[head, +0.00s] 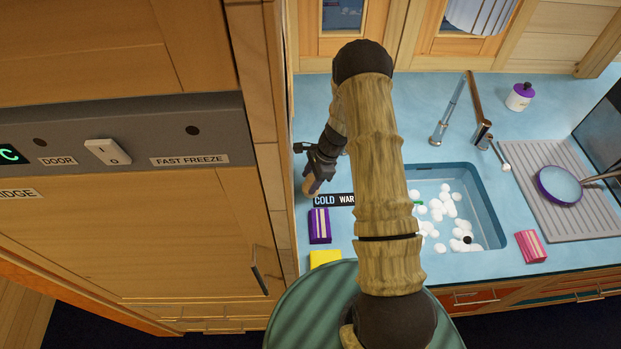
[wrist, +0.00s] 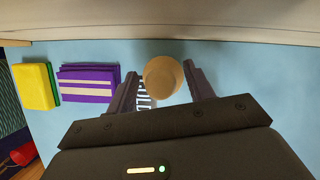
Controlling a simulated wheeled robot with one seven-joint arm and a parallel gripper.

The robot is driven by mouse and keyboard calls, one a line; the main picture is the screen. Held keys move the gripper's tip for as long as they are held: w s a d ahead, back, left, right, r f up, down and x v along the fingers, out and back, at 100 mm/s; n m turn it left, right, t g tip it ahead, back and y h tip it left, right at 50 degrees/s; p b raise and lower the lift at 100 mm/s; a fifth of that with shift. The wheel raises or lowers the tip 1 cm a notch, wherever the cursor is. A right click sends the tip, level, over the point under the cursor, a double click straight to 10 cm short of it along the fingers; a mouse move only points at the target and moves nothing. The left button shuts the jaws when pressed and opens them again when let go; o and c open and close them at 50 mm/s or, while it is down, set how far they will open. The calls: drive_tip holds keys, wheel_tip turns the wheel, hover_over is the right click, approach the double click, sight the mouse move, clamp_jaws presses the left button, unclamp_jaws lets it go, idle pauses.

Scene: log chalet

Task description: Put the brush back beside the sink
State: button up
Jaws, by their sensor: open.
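My gripper (head: 316,172) is low over the blue counter, left of the sink (head: 497,215), with its fingers pointing down. In the wrist view my gripper (wrist: 162,88) is open, one finger on each side of a round tan wooden end, which looks like the brush (wrist: 163,76). In the head view a small tan piece of the brush (head: 309,186) shows just under the fingers. The rest of it is hidden, and I cannot tell whether a finger touches it. The sink basin holds white foam balls and a dark round item. My arm covers its left edge.
A COLD/WAR label (head: 333,200), a purple striped packet (head: 319,226) and a yellow sponge (head: 325,258) lie near the gripper. A wooden cabinet wall (head: 282,150) stands close on the left. A tap (head: 478,110), pink packet (head: 531,247) and drainboard with pan (head: 559,185) are right.

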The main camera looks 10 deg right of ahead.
drive_tip(key=b+v, duration=0.4)
drive_tip(key=v, duration=0.8)
drive_tip(key=shift+r, duration=0.2)
drive_tip(key=shift+w, duration=0.1)
drive_tip(key=shift+s, duration=0.2)
